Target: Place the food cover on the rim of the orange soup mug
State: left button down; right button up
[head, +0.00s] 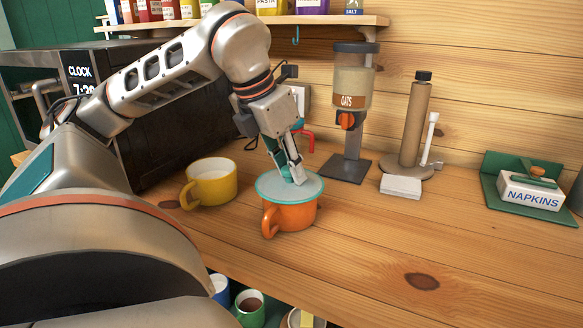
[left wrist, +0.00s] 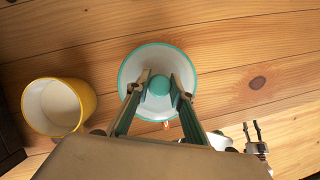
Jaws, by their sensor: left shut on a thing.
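The food cover (head: 306,189) is a pale, round lid with a teal edge and a teal knob. My left gripper (head: 291,180) is shut on its knob from above. The left wrist view also shows the cover (left wrist: 160,58), with the fingers (left wrist: 160,88) on both sides of the knob. The orange soup mug (head: 291,217) stands upright on the counter directly under the cover, its handle towards the front left. The cover lies about level over the mug's top and hides its rim and inside. Any small gap between them cannot be told.
A yellow mug (head: 213,186) stands close on the left, also in the left wrist view (left wrist: 58,107). Behind are an oats dispenser (head: 351,90), a roll holder (head: 414,130) and a napkin box (head: 532,192). The counter (head: 400,245) is clear to the right.

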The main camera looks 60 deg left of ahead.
pick_arm(q)
jog(key=shift+f, duration=0.35)
jog(key=c, duration=2.1)
grip_release()
jog(key=o, duration=0.3)
jog(key=shift+o, duration=0.2)
jog(key=shift+r, duration=0.15)
